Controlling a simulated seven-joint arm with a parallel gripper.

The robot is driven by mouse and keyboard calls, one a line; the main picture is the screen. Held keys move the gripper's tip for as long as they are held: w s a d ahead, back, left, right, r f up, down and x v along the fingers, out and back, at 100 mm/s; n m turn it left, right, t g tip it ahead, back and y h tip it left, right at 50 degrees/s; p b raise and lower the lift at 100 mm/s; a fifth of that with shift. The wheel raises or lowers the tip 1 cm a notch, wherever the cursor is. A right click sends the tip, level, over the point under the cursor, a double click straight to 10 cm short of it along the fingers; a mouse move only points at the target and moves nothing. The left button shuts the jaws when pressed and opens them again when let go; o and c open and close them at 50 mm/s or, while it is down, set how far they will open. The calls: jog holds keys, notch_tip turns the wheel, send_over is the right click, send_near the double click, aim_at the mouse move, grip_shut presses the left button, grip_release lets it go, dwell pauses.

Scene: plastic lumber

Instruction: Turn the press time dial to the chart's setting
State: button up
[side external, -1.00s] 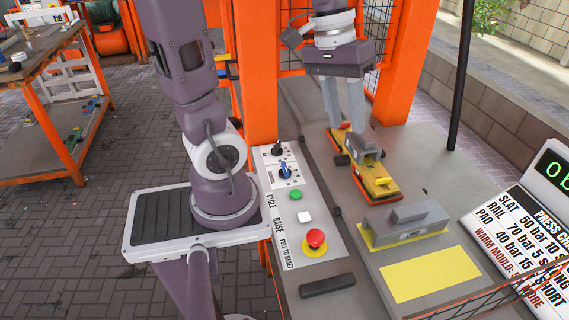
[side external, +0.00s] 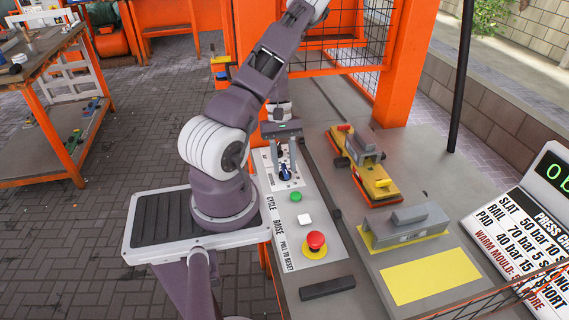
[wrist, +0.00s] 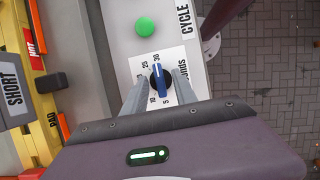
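The blue press time dial (side external: 285,173) sits on the white control panel. It also shows in the wrist view (wrist: 160,80), with numbers including 5, 10, 25 and 30 around it. A white line runs along its knob, roughly upright in the picture; I cannot tell which end points. My gripper (wrist: 158,88) is open, with one finger on each side of the dial and gaps visible. In the side view my gripper (side external: 285,160) is above the dial. The chart (side external: 525,235) lists slat 50 bar 10, rail 70 bar 5, pad 40 bar 15, with a partly cut-off warm mould line.
The panel has a green button (side external: 295,197), a white button (side external: 305,219) and a red stop button (side external: 316,239). A yellow mould (side external: 375,180) carries PAD and red HOT labels in the wrist view. A grey block (side external: 405,222) marked SHORT stands nearby. An orange post (side external: 395,70) stands behind.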

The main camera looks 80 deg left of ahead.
jog(key=shift+f, duration=0.1)
jog(key=shift+c, duration=0.4)
grip_shut()
jog(key=n+t, duration=0.1)
jog(key=n, duration=0.2)
jog(key=n+t, duration=0.1)
jog(key=n, duration=0.2)
jog(key=shift+s+d+n+t+y, duration=0.2)
jog(key=shift+n+t+y, duration=0.1)
jog(key=shift+n, duration=0.1)
jog(key=n+y, duration=0.1)
jog(key=n, duration=0.2)
jog(key=n+t+y, duration=0.1)
jog(key=n, duration=0.2)
jog(key=shift+n+t, duration=0.3)
jog(key=shift+n, duration=0.1)
